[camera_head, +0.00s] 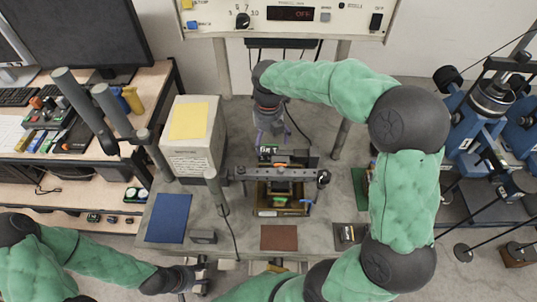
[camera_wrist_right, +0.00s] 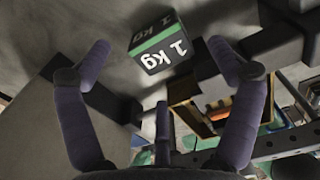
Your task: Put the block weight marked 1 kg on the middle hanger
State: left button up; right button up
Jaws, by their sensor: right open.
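The block weight marked 1 kg (camera_wrist_right: 160,50) is black with a green band and white lettering. In the right wrist view it lies beyond and between the spread fingertips of my right gripper (camera_wrist_right: 158,60), which is open and empty. In the head view the block's green label (camera_head: 268,150) shows just below my right gripper (camera_head: 270,135), behind the lever frame. The lever frame's dark beam (camera_head: 240,174) runs across the middle of the bench. The hangers are too small and overlapped to tell apart. My left gripper (camera_head: 192,278) is at the lower left, away from the frame; its fingers are unclear.
A blue mat (camera_head: 168,218), a small grey block (camera_head: 203,236) and a brown mat (camera_head: 279,238) lie in front. My right arm arches over the bench's right side.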

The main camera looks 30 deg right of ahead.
aim_at(268, 149)
jog(key=shift+s+f+b, duration=0.1)
jog(key=shift+f+b, duration=0.95)
jog(key=shift+f, duration=1.65)
grip_shut()
jog(key=shift+r, duration=0.15)
